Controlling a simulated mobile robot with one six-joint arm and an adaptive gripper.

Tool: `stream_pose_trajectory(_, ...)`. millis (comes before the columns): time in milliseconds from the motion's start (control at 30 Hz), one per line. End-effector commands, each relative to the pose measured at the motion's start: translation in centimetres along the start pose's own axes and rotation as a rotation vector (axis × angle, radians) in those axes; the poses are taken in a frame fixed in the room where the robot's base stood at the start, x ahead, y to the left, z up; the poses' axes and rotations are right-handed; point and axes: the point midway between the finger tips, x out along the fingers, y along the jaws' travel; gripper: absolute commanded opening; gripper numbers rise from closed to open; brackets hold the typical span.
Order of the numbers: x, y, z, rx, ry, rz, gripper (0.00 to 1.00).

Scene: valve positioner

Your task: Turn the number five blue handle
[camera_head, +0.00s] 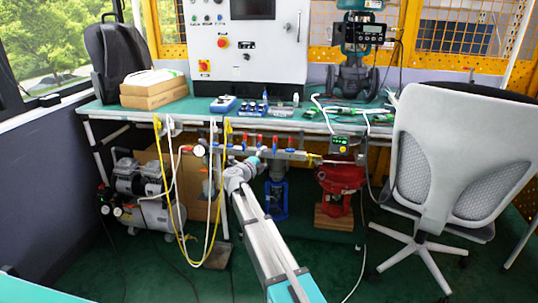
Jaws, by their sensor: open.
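A pipe manifold (285,154) runs along under the front edge of the bench, with a row of small red and blue handles on it. The handles are too small to read any numbers, so I cannot tell which one is number five. My gripper (252,163) is at the far end of my arm, close in front of the left part of the manifold. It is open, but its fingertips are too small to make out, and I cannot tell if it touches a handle. My wrist and arm hide part of the pipework.
The green bench (180,109) carries a control cabinet (246,45), boxes (154,95) and a valve positioner (357,35). A red valve (340,177) stands below. Yellow and white hoses (164,190) hang left. An office chair (445,165) stands right.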

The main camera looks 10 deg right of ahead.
Motion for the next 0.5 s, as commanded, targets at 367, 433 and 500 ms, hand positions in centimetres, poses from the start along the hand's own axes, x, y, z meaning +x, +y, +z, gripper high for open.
stream_pose_trajectory(367, -5.1, 0.0, -0.1, 0.000, 0.000, 0.000, 0.91)
stream_pose_trajectory(433, -5.5, 0.0, -0.1, 0.000, 0.000, 0.000, 0.91)
stream_pose_trajectory(500, -5.8, 0.0, 0.0, 0.000, -0.001, 0.000, 0.91)
